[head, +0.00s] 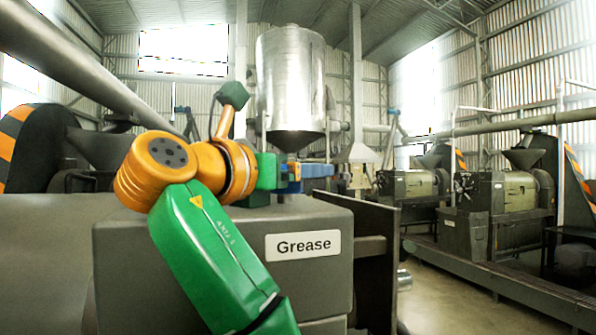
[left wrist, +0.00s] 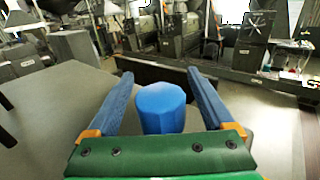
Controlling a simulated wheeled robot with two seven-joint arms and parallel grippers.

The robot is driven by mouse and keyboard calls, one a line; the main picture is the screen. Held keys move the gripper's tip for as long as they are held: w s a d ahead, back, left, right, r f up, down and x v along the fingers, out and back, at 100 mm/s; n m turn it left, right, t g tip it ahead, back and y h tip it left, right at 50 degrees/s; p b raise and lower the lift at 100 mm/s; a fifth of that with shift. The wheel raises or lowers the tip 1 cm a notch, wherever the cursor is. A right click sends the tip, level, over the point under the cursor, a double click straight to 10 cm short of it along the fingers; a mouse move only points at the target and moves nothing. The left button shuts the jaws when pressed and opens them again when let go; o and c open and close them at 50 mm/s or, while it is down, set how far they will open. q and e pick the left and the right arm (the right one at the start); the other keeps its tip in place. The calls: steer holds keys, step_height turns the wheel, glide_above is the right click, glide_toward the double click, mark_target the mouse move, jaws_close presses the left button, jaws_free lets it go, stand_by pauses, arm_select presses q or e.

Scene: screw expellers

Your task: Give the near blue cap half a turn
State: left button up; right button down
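A blue faceted cap (left wrist: 160,108) stands upright on the grey machine top in the left wrist view. My left gripper (left wrist: 160,76) is open, with one blue finger on each side of the cap. Gaps show between the cap and both fingers. In the head view my left gripper (head: 315,171) points right, low over the top of the grey housing (head: 200,265) with the "Grease" label. Its blue fingers and the cap are hard to tell apart there. I see no second cap for sure. My right gripper is not in view.
A dark upright plate (head: 375,255) stands just right of the housing. A large metal hopper (head: 290,85) hangs behind. More press machines (head: 505,210) stand at the right, past a floor aisle (head: 440,300). The housing top (left wrist: 60,105) is otherwise mostly clear.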

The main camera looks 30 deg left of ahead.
arm_select(q)
steer(key=s+b, duration=0.2)
steer(key=shift+s+f, duration=0.3)
steer(key=shift+f, duration=0.1)
steer(key=s, duration=0.1)
steer(key=s+b, duration=0.1)
steer(key=s, duration=0.1)
steer(key=s+b, duration=0.1)
steer(key=shift+s+r, duration=0.25)
steer(key=shift+r, duration=0.05)
steer(key=shift+s+r, duration=0.1)
steer(key=shift+s, duration=0.1)
steer(key=shift+w, duration=0.1)
steer(key=shift+w, duration=0.1)
